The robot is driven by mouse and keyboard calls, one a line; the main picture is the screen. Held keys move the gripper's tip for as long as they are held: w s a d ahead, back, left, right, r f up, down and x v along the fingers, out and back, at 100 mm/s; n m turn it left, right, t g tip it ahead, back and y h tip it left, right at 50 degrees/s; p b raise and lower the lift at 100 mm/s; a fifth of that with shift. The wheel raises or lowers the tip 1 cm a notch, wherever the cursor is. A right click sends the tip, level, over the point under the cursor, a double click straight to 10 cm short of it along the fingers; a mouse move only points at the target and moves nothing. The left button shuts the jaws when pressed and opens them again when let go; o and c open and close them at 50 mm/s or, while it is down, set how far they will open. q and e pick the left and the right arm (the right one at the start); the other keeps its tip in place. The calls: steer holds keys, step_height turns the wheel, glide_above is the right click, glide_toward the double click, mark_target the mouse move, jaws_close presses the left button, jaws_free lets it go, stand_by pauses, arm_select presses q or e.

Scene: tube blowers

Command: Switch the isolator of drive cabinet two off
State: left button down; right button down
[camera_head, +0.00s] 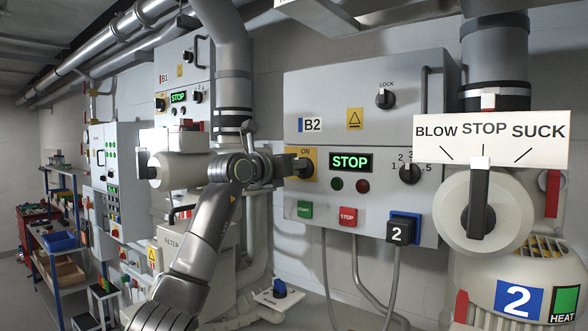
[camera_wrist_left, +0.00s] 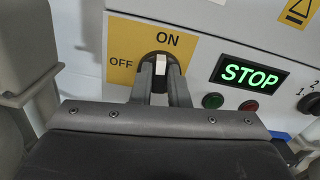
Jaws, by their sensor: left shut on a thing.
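Drive cabinet two (camera_head: 300,85), a grey box marked B2, hangs on the wall in the middle of the head view. Its isolator (camera_head: 306,168) is a black knob on a yellow plate at the cabinet's lower left. In the left wrist view the isolator (camera_wrist_left: 161,66) has a white mark pointing up to ON; OFF is printed at its left. My left gripper (camera_head: 292,168) is shut on the isolator knob, and its fingers (camera_wrist_left: 162,84) stand on both sides of it. They hide part of the knob. My right gripper is not in view.
The cabinet's display (camera_head: 351,162) reads STOP in green, with a selector dial (camera_head: 410,173) at its right. A lock knob (camera_head: 385,98) sits above. A blower (camera_head: 490,215) with a lever at STOP stands at the right. Cabinet B1 (camera_head: 185,75) is farther left.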

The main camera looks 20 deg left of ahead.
arm_select(q)
steer(key=shift+w+a+f+n+b, duration=0.15)
steer(key=shift+n+b, duration=1.15)
steer(key=shift+n, duration=1.4)
steer(key=shift+s+a+f+n+b, duration=0.1)
steer(key=shift+a+f+n+b, duration=0.15)
steer(key=shift+n+b, duration=1.8)
steer(key=shift+w+a+f+n+b, duration=0.15)
steer(key=shift+n+b, duration=0.45)
steer(key=shift+n, duration=2.75)
steer(key=shift+d, duration=0.1)
steer(key=c, duration=1.4)
jaws_free()
steer(key=shift+s, duration=0.15)
